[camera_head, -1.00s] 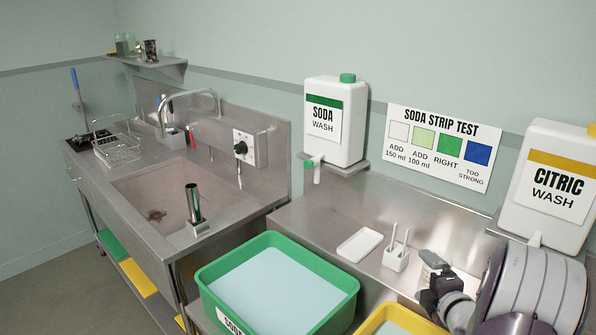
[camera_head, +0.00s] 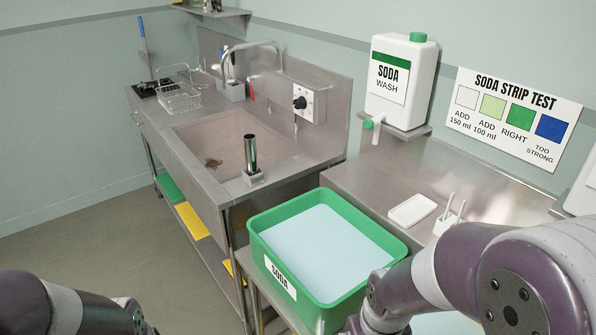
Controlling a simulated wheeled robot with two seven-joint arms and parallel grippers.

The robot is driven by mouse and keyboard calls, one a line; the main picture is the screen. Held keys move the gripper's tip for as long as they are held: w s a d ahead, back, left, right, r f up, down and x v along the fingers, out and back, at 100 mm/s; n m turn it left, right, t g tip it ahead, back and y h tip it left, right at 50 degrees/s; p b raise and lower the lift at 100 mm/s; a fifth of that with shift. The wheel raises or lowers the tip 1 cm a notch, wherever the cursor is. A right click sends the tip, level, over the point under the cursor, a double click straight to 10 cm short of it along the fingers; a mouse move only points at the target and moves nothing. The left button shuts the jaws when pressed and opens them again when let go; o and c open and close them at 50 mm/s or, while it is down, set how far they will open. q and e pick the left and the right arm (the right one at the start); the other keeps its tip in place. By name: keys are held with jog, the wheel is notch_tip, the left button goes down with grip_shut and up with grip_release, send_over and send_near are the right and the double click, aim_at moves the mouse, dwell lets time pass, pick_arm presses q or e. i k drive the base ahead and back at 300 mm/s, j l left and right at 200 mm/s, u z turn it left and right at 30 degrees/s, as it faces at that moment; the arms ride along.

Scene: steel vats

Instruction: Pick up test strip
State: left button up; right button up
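White test strips (camera_head: 450,204) stand upright in a small white holder (camera_head: 445,224) on the steel counter, right of the green tub. My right arm crosses the lower right of the head view, just in front of the holder, and hides part of its base. The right gripper is below the frame edge or hidden behind the arm. My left arm shows at the lower left, and its gripper is out of the frame. A soda strip test colour chart (camera_head: 513,117) hangs on the wall behind the counter.
A green tub (camera_head: 262,238) of pale liquid stands left of the holder. A flat white dish (camera_head: 411,210) lies beside the holder. A soda wash bottle (camera_head: 402,82) with a tap stands above on a shelf. A steel sink (camera_head: 220,150) is farther left. Open counter lies behind the holder.

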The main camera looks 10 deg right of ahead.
aim_at(449, 205)
jog(key=k+z, duration=0.25)
jog(key=k+l+z, duration=0.15)
jog(key=k+z, duration=0.15)
jog(key=i+j+z, duration=0.5)
jog(key=j, duration=0.15)
jog(key=i+j+z, duration=0.25)
jog(key=j+z, duration=0.25)
jog(key=j, duration=0.25)
jog(key=i+j, duration=0.15)
jog(key=j, duration=0.2)
